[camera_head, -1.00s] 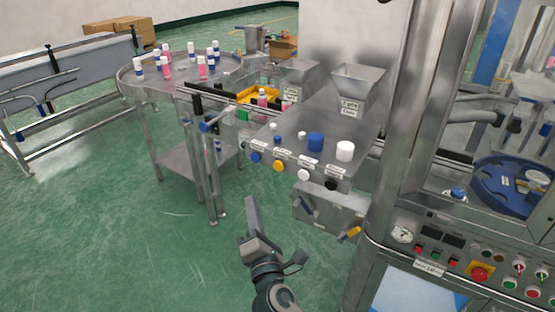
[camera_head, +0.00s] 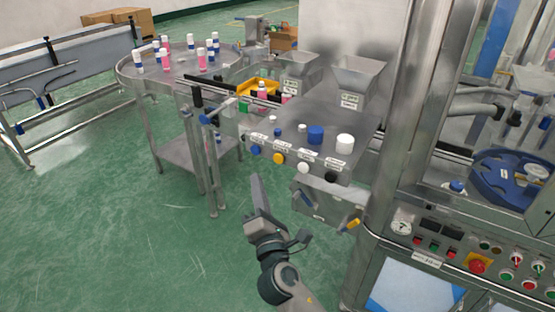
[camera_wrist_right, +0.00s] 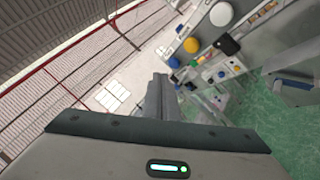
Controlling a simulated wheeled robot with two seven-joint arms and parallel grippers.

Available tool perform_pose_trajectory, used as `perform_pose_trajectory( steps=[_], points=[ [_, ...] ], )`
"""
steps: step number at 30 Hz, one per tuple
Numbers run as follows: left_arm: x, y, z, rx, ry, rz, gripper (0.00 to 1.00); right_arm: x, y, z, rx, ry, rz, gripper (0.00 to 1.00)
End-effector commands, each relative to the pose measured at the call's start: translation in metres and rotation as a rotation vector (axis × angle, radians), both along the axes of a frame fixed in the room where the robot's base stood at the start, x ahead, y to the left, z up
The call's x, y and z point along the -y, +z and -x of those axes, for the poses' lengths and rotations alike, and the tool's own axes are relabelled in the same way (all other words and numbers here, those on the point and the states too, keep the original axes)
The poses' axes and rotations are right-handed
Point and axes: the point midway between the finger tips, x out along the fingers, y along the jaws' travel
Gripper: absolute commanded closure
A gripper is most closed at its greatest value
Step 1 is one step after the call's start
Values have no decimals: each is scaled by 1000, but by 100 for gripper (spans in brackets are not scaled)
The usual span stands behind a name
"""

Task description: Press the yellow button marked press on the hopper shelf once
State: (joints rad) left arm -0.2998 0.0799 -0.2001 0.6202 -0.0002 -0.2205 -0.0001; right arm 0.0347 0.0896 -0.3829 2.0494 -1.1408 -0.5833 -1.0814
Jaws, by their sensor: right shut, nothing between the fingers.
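The yellow button (camera_head: 278,158) is on the front edge of the hopper shelf (camera_head: 330,115), between a blue button (camera_head: 255,150) and a white button (camera_head: 303,168). A black button (camera_head: 331,177) is at the right end. In the right wrist view the yellow button (camera_wrist_right: 191,46) shows at upper right, beyond the fingertips. My right gripper (camera_head: 257,182) is shut and empty, in front of and below the shelf edge, apart from the button. In the right wrist view its fingers (camera_wrist_right: 160,80) are together. My left gripper is not in view.
Blue and white caps (camera_head: 316,134) stand on the shelf. Two hoppers (camera_head: 358,75) are behind. A round table (camera_head: 150,80) with several bottles is at left. The control panel (camera_head: 465,250) is at right. Open green floor lies at left of my arm.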

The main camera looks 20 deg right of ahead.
Motion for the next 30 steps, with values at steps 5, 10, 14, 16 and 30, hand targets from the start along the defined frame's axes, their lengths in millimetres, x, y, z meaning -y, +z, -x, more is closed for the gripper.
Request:
perform_pose_trajectory(
  steps=[5, 10, 14, 16, 30],
  points=[
    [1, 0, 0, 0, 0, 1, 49, 17, 0, -13, 1, -1, 2, 100],
    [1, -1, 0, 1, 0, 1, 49, 33, 0, -25, 0, -1, 2, 100],
    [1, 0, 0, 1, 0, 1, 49, 42, 1, -33, 1, 0, 1, 100],
    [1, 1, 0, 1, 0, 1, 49, 46, 0, -36, 0, 1, 0, 100],
    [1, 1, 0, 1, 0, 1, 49, 53, 0, -41, 0, 0, -1, 100]
  ],
)
